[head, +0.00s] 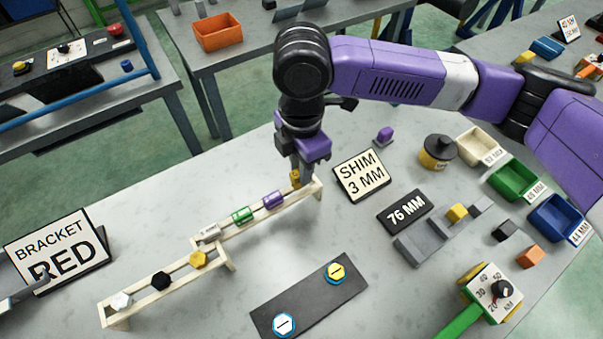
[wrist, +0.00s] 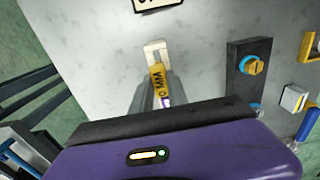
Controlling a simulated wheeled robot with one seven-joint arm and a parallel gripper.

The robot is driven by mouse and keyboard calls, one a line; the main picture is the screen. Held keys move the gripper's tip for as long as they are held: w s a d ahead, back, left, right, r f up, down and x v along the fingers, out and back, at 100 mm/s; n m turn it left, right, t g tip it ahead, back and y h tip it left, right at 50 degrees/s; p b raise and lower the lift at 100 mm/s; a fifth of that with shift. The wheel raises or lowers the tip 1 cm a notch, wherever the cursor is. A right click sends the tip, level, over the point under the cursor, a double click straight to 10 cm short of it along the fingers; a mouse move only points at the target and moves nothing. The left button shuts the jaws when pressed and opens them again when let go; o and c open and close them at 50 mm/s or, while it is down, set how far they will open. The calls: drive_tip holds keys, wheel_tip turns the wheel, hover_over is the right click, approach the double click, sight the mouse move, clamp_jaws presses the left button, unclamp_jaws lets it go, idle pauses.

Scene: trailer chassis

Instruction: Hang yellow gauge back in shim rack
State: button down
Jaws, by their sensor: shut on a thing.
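My gripper (head: 299,172) points down over the right end of the pale wooden shim rack (head: 313,192) and is shut on the yellow gauge (head: 294,178). In the wrist view the yellow gauge (wrist: 157,80) has dark lettering and lies in line with the rack's end block (wrist: 155,48). I cannot tell whether the gauge rests on the rails. A purple gauge (head: 273,200), a green gauge (head: 242,215) and a white gauge (head: 210,231) sit along the same rack to the left. The sign reading SHIM 3 MM (head: 361,175) stands right of the rack.
A second wooden rack (head: 117,318) at front left holds white, black and yellow hex pieces. A dark plate (head: 308,300) with two round-topped pieces lies in front. A 76 MM sign (head: 405,210), a grey stepped block (head: 425,243) and coloured bins (head: 514,180) are at right.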

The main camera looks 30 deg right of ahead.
drive_tip(key=shift+f, duration=1.55)
drive_tip(key=shift+f, duration=0.45)
drive_tip(key=c, duration=1.3)
unclamp_jaws()
drive_tip(key=shift+r, duration=0.1)
wheel_tip(320, 180, up, 13)
drive_tip(key=shift+f+b, duration=0.1)
drive_tip(key=shift+b, duration=0.3)
